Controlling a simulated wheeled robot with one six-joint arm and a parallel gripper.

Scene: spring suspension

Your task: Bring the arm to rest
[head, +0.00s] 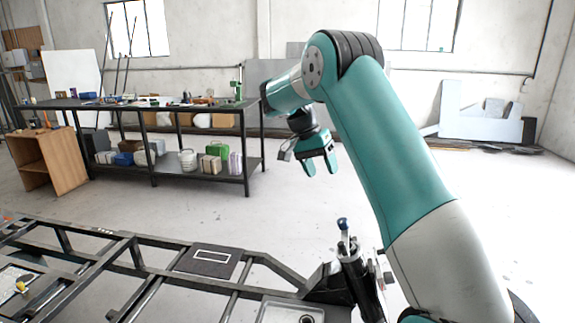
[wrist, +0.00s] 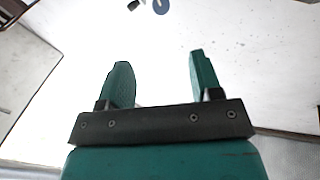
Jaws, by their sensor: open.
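My gripper (head: 320,168) hangs from the folded teal arm in the upper middle of the head view, pointing down over open floor. Its two teal fingers are apart with nothing between them. In the wrist view the gripper (wrist: 163,85) also shows open and empty, with pale floor beyond the fingertips. The arm rises from the lower right and bends at a high elbow.
A black metal frame (head: 130,245) spans the lower left, bearing a dark plate with a white rectangle (head: 210,256). A dark upright cylinder with a blue-topped part (head: 343,224) stands below the gripper. A loaded workbench (head: 165,106) stands behind; the floor between is clear.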

